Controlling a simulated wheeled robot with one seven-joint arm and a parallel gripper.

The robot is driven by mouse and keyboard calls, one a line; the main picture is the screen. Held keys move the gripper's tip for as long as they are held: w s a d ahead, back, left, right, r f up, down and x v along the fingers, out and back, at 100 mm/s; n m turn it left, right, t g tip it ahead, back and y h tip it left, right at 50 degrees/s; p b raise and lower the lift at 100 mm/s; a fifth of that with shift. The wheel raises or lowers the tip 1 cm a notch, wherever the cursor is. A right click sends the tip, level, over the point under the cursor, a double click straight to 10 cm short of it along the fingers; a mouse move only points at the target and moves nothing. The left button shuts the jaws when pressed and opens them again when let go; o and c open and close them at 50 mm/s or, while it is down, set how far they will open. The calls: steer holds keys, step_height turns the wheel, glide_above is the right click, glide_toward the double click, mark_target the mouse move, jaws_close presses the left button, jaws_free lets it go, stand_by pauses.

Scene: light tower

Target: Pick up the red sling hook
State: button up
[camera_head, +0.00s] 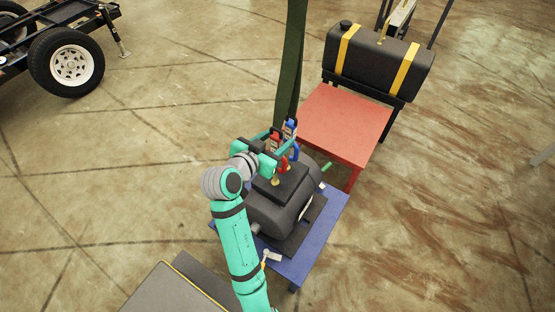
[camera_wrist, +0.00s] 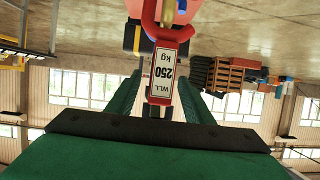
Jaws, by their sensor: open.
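The red sling hook (camera_wrist: 163,72) fills the upper middle of the wrist view, with a white label reading "WLL 250 Kg". My gripper (camera_wrist: 160,85) is open, with one green finger on each side of the hook's red body; I cannot tell whether either finger touches it. In the head view the red hook (camera_head: 275,141) is small and partly covered by my gripper (camera_head: 282,138). It hangs with a blue hook (camera_head: 290,129) at the lower end of a dark green sling (camera_head: 290,60). The blue hook is mostly hidden behind the red one in the wrist view.
A black engine-like unit (camera_head: 272,212) sits below the hooks on a blue table (camera_head: 326,224). A red table (camera_head: 345,122) stands behind it, beside a black tank (camera_head: 375,62) with yellow straps. A wheeled trailer (camera_head: 70,60) is at upper left. The floor at left is clear.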

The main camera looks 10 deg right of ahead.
jaws_close()
steer(key=shift+w+r, duration=0.1)
steer(key=shift+r, duration=0.1)
